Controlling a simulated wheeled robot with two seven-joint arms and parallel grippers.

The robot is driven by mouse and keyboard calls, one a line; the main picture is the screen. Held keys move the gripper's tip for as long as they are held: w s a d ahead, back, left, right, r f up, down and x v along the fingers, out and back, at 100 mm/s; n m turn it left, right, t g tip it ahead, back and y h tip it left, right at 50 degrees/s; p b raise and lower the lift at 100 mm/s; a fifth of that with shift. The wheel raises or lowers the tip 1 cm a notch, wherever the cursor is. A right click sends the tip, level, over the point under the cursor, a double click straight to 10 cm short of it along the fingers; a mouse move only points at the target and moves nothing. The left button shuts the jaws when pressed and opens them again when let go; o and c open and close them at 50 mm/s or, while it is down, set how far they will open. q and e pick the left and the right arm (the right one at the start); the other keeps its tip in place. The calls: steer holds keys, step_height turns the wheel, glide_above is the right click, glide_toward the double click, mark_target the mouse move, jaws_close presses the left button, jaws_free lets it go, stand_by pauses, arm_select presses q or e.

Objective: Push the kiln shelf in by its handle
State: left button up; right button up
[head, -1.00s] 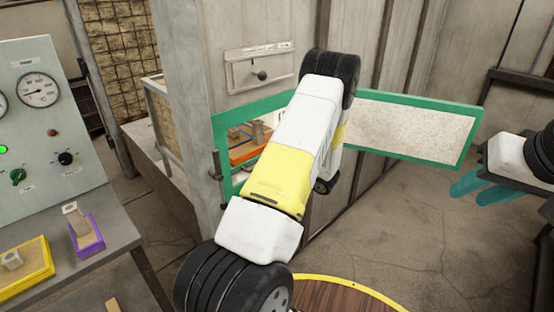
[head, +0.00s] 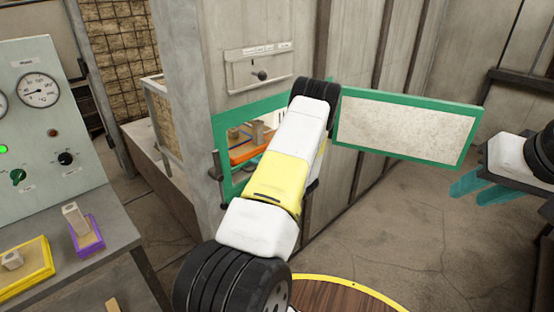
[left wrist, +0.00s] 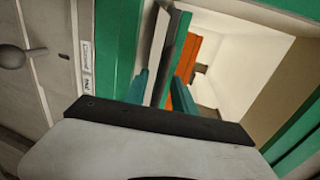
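The kiln shelf (head: 245,155) is an orange-edged slab inside the kiln's green-framed opening in the head view, with small blocks on it. My left arm covers the right part of the opening and hides its gripper there. In the left wrist view my left gripper (left wrist: 160,82) has its two teal fingers apart, pointing into the opening. The orange shelf (left wrist: 191,68) shows just beyond them. A dark grey bar runs upright between the fingers and the orange; I cannot tell whether it is the handle. My right gripper (head: 468,190) is open and empty at the right, away from the kiln.
The green-framed kiln door (head: 405,128) stands swung open to the right. A control panel (head: 45,130) and bench with a yellow tray (head: 25,270) and purple tray (head: 86,237) are at left. A round wooden top (head: 345,294) is in front.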

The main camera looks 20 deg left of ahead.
arm_select(q)
jaws_close()
stand_by(1.4)
